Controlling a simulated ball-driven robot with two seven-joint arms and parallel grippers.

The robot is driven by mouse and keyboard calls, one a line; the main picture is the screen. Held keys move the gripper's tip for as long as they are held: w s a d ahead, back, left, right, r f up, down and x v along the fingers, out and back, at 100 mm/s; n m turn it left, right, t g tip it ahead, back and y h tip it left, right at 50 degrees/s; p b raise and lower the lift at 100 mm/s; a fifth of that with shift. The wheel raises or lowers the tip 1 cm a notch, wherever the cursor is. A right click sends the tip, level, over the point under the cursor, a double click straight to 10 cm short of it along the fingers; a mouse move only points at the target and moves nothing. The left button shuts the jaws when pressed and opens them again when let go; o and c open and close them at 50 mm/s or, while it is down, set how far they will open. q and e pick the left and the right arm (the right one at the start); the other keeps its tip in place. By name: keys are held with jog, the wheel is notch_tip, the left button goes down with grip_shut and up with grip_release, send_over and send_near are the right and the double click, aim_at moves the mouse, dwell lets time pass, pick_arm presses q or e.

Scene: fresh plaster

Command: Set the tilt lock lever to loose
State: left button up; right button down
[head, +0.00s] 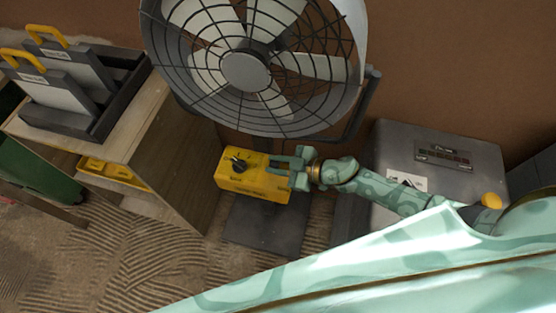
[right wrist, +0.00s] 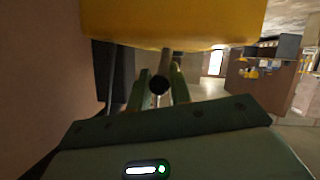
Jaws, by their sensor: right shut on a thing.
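The large grey fan (head: 246,72) stands against the brown wall, with a yellow control box (head: 232,182) below its cage. A black knob (head: 239,163) sits on top of the box. My right gripper (head: 284,166) is at the right end of the box, just under the fan. In the right wrist view its fingers are closed around a dark rod with a round end (right wrist: 160,84), under the yellow box (right wrist: 170,25). This rod looks like the tilt lock lever; its setting cannot be read. In the head view it is hidden by the gripper. My left gripper is not in view.
A wooden cabinet (head: 185,170) with a dark tray (head: 112,105) of yellow-handled panels stands at the left. A grey case (head: 448,150) stands at the right behind my right arm. The ridged floor (head: 140,235) at the front left is free.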

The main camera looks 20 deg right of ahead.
aim_at(274, 181)
jog(key=shift+s+a+n+t, duration=0.15)
jog(key=shift+s+n+t, duration=0.1)
jog(key=shift+n+t, duration=0.25)
jog(key=shift+s+a+f+n+t+h+b, duration=0.2)
jog(key=shift+s+n+t+h+b, duration=0.15)
jog(key=shift+n, duration=0.35)
jog(key=shift+s+a+f+n+t+b, duration=0.1)
jog(key=shift+s+a+n+t+b, duration=0.25)
jog(key=shift+n+b, duration=0.35)
jog(key=shift+s+n+t+b, duration=0.2)
jog(key=shift+n+t+b, duration=0.2)
jog(key=shift+n+b, duration=0.2)
jog(key=c, duration=1.3)
grip_release()
jog(key=shift+s, duration=0.1)
jog(key=shift+a, duration=0.15)
